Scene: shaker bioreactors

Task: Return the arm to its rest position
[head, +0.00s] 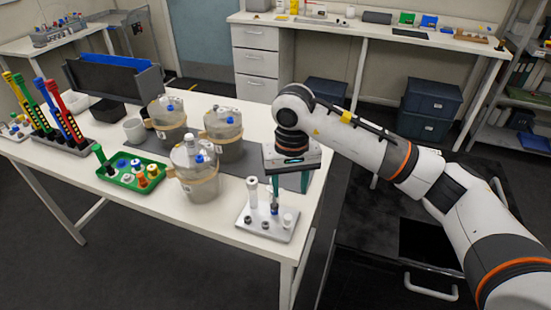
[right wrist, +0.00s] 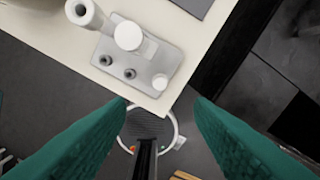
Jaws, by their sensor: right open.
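My right arm reaches in from the right in the head view. Its gripper (head: 290,188) hangs pointing down over the table's right edge, by a small light tray (head: 250,227) with upright cylinders and dark knobs. In the right wrist view the teal fingers of this gripper (right wrist: 160,105) are spread wide with no object held between them. The same tray (right wrist: 160,50) lies on the table corner beyond the fingertips, and I see no contact with it. My left gripper is not in view.
Three lidded vessels (head: 198,185) stand on the white table (head: 150,222). A green tray (head: 118,178) with bottles and a rack (head: 70,142) of coloured pipettes are further left. A back counter (head: 370,25) runs behind. Dark floor (head: 190,270) is open in front.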

